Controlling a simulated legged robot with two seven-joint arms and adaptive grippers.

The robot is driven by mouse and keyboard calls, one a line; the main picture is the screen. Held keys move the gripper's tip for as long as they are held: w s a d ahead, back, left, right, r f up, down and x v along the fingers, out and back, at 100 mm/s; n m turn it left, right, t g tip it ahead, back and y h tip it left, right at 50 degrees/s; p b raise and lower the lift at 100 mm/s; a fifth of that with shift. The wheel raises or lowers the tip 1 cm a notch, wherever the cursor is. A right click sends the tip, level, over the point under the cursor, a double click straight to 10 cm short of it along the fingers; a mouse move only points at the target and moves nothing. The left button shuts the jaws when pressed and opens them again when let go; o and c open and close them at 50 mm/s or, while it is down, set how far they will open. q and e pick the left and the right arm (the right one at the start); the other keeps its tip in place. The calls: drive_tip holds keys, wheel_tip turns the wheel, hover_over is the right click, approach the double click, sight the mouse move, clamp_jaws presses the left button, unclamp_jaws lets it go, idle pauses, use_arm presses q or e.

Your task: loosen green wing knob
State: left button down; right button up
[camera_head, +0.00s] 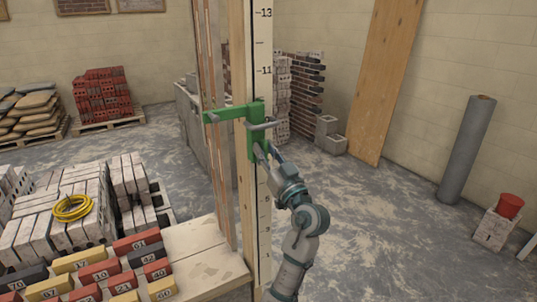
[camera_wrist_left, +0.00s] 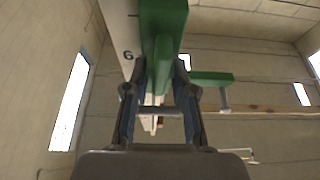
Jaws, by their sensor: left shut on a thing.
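A green clamp bracket (camera_head: 256,115) sits on the tall marked pole (camera_head: 262,60). Its green arm (camera_head: 226,113) points left, and a grey bar (camera_head: 262,126) crosses its front. My left gripper (camera_head: 264,152) is at the lower end of the bracket, coming from below right. In the left wrist view the green bracket (camera_wrist_left: 163,18) fills the top, and the two fingers of my left gripper (camera_wrist_left: 158,85) are shut on a narrow green piece (camera_wrist_left: 157,62), apparently the wing knob. The knob is mostly hidden in the head view. My right gripper is not in view.
A board with numbered coloured bricks (camera_head: 132,240) and a yellow hose coil (camera_head: 72,207) lie at lower left. Brick stacks (camera_head: 302,85) stand behind the pole. A plank (camera_head: 388,70) and a grey roll (camera_head: 467,150) lean right.

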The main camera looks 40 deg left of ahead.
use_arm(q)
drive_tip(key=shift+r, duration=0.1)
drive_tip(key=c, duration=0.9)
unclamp_jaws()
drive_tip(key=shift+w, duration=0.15)
drive_tip(key=shift+d+f, duration=0.25)
drive_tip(key=v, duration=1.1)
drive_tip(key=shift+s+d+f, duration=0.1)
drive_tip(key=shift+s+d, duration=0.1)
drive_tip(key=shift+d, duration=0.05)
